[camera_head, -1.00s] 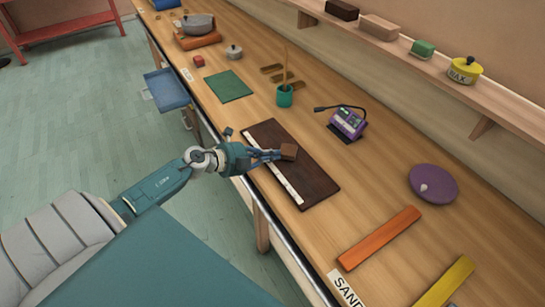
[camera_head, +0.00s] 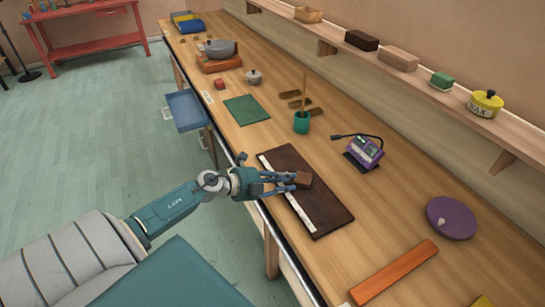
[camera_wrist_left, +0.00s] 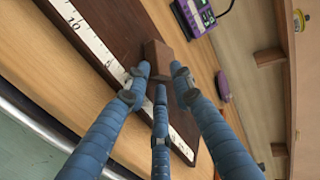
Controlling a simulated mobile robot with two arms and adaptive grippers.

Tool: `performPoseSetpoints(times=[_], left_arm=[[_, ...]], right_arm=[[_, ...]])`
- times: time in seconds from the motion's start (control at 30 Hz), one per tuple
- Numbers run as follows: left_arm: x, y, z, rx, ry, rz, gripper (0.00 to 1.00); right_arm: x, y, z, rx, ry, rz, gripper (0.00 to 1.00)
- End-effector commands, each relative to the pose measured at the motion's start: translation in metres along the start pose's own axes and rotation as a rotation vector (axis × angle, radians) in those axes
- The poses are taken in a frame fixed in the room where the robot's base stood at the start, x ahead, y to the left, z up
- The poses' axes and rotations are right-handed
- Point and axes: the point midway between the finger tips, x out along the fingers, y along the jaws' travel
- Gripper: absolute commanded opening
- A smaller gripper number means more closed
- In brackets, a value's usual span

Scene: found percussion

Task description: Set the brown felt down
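The brown felt (camera_head: 304,180) is a small brown block at the fingertips of my left gripper (camera_head: 291,182). The left gripper's blue fingers are spread around the near side of the felt and look loosened. My right gripper is not in view.
A white ruler strip (camera_head: 300,209) runs along the board's left side. A purple device (camera_head: 364,153), a teal cup (camera_head: 301,122), a green mat (camera_head: 246,110), a purple disc (camera_head: 450,220) and an orange bar (camera_head: 395,272) lie around on the bench. Bare wood lies right of the board.

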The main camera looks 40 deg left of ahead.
Motion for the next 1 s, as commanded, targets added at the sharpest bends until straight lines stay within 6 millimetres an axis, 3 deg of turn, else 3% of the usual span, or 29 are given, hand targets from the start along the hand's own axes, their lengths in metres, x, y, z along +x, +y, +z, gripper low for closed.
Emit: performPoseSetpoints(times=[0.3, 0.53, 0.9, 1.0], left_arm=[[-0.06, 0.006, -0.001, 0.001, 0.002, 0.008, 0.23], [-0.096, 0.004, -0.001, 0.0, 0.002, 0.005, 0.23], [-0.113, 0.001, 0.0, 0.0, 0.0, 0.002, 0.23], [-0.113, 0.011, 0.005, -0.039, -0.021, -0.001, 0.23]], right_arm=[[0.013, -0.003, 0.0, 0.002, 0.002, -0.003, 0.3], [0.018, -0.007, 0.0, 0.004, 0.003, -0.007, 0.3], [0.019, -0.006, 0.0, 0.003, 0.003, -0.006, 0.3], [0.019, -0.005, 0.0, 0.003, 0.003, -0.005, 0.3]])
